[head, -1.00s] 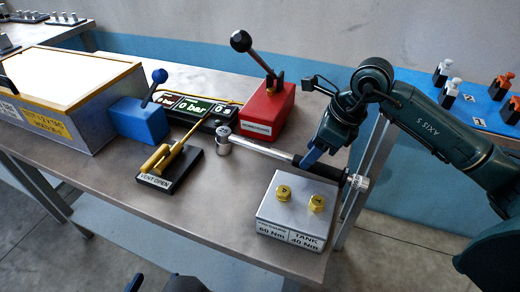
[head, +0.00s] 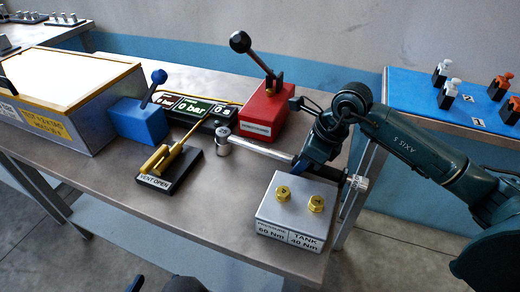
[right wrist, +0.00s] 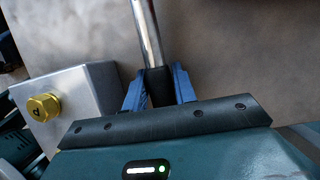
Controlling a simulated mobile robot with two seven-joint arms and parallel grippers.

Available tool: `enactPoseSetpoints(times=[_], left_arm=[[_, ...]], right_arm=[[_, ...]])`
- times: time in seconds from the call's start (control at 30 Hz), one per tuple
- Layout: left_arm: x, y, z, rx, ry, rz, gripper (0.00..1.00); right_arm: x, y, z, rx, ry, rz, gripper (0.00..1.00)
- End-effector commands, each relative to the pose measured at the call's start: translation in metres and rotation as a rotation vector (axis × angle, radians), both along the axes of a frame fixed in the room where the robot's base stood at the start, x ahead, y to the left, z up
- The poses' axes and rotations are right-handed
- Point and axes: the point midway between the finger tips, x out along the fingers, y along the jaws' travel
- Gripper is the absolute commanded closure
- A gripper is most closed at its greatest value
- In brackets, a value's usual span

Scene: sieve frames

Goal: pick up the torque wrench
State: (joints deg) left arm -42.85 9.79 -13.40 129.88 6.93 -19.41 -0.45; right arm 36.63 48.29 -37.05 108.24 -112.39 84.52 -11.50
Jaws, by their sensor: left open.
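The torque wrench (head: 265,151) lies across the table, with its silver socket head (head: 222,144) at the left and its knobbed end (head: 358,183) past the silver block. My right gripper (head: 302,168) is down over its dark handle. In the right wrist view the blue fingers of this gripper (right wrist: 160,82) stand on both sides of the black handle (right wrist: 158,88), very near it. I cannot tell whether they press on it. The steel shaft (right wrist: 147,35) runs away from the fingers. Only a small dark part of my left gripper (head: 136,284) shows at the bottom edge; it is open.
The silver block (head: 293,211) with yellow caps stands just in front of the wrench. A red lever box (head: 265,110), a blue lever box (head: 138,122), a gauge display (head: 195,108) and the vent valve (head: 170,168) stand behind and left. The table's front middle is clear.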

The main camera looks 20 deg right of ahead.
Motion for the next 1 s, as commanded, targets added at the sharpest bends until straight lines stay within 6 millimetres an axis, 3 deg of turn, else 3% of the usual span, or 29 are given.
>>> enactPoseSetpoints(times=[0.33,0.77,1.0], left_arm=[[0.001,0.000,0.001,0.000,-0.003,0.000,0.39],[0.001,0.000,0.001,0.000,-0.004,0.001,0.39],[0.001,0.000,0.002,0.000,-0.001,0.001,0.39]], right_arm=[[0.000,0.000,0.000,-0.001,-0.001,0.000,1.00],[0.002,0.000,0.005,0.004,-0.009,0.000,1.00],[0.002,0.000,0.036,0.004,-0.014,0.000,1.00]])
